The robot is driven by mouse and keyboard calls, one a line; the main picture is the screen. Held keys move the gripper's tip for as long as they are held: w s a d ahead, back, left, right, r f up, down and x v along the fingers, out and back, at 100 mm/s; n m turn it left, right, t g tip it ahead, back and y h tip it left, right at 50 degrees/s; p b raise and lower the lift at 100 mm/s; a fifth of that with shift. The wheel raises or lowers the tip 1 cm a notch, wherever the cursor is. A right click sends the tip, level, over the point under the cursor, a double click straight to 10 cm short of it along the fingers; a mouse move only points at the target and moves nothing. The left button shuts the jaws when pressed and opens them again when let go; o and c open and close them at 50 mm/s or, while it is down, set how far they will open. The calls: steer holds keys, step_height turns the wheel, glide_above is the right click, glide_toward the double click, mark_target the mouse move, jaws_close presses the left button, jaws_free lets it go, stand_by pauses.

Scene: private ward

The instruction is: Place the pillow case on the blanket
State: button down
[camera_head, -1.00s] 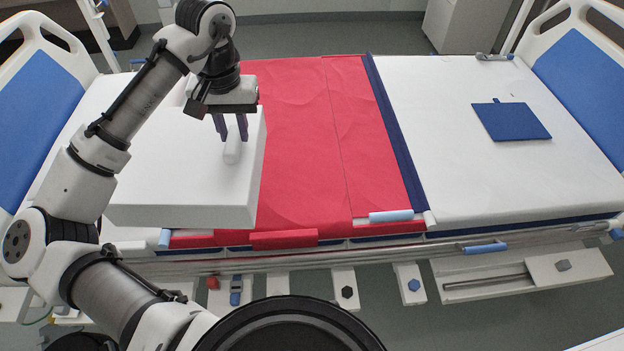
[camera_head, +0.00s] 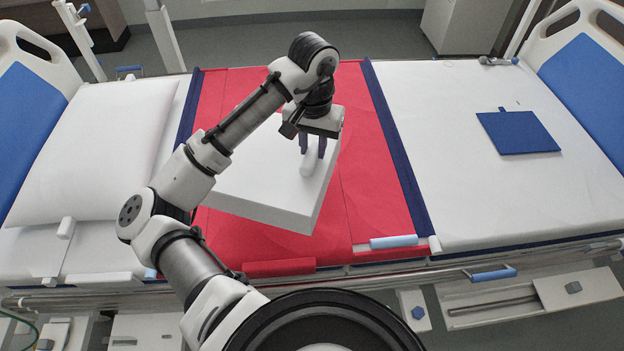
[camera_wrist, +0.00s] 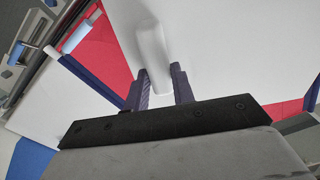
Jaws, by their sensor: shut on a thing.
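The pillow case, a flat white box-like slab (camera_head: 258,188) with a white handle (camera_head: 307,172), is over the left and middle of the red blanket (camera_head: 378,195) with dark blue borders. My gripper (camera_head: 311,156) is shut on the handle from above. In the wrist view, the fingers (camera_wrist: 160,78) are on either side of the handle (camera_wrist: 151,45), and the slab (camera_wrist: 235,50) fills much of the picture. The slab looks roughly level and turned slightly. I cannot tell whether its underside touches the blanket or hangs just above it.
A white pillow (camera_head: 95,150) lies at the bed's left end, by a blue and white end board (camera_head: 30,120). A dark blue flat item (camera_head: 520,133) lies on the white sheet at right. Side rails (camera_head: 490,274) run along the near edge.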

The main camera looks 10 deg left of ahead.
step_height(320, 180, down, 11)
steer(key=shift+f+p, duration=0.2)
steer(key=shift+p, duration=0.15)
steer(key=shift+f, duration=0.1)
steer(key=c, duration=1.2)
jaws_free()
steer(key=shift+r, duration=0.2)
step_height(320, 180, up, 12)
steer(key=shift+d+f+b, duration=0.1)
steer(key=shift+b, duration=0.35)
